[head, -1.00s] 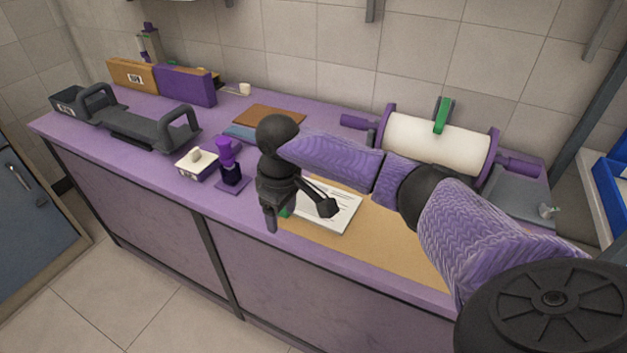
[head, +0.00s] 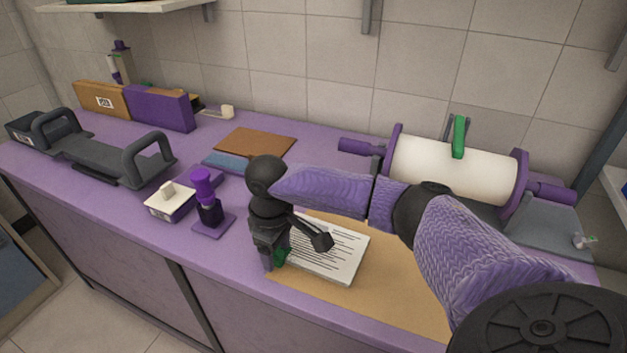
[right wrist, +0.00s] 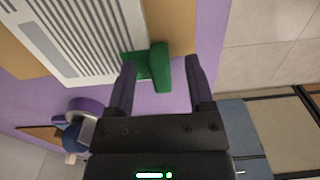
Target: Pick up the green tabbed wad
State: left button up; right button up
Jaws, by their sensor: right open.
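The green tabbed wad is a stack of white printed sheets (head: 335,250) with a green tab (head: 281,258) at its near left edge, lying on a tan mat (head: 390,285) on the purple counter. In the right wrist view the sheets (right wrist: 75,40) are at upper left and the green tab (right wrist: 161,66) stands between my fingertips. My right gripper (head: 275,262) is open at the tab, its fingers (right wrist: 162,70) on either side of it; I cannot tell whether they touch it. In the head view it partly hides the tab. My left gripper is out of view.
A purple stamp (head: 207,200) and a white-topped block (head: 170,200) stand left of the gripper. A large white roller (head: 450,168) with purple ends lies behind the mat. A dark handled device (head: 110,158) is at far left. The counter's front edge runs close by.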

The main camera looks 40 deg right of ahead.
jog(key=shift+r, duration=0.15)
jog(key=c, duration=0.4)
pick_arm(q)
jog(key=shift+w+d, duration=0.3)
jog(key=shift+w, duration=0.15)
pick_arm(e)
grip_shut()
pick_arm(q)
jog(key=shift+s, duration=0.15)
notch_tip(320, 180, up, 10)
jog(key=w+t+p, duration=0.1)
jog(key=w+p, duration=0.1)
jog(key=p, duration=0.8)
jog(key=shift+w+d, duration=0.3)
pick_arm(e)
notch_tip(320, 180, up, 13)
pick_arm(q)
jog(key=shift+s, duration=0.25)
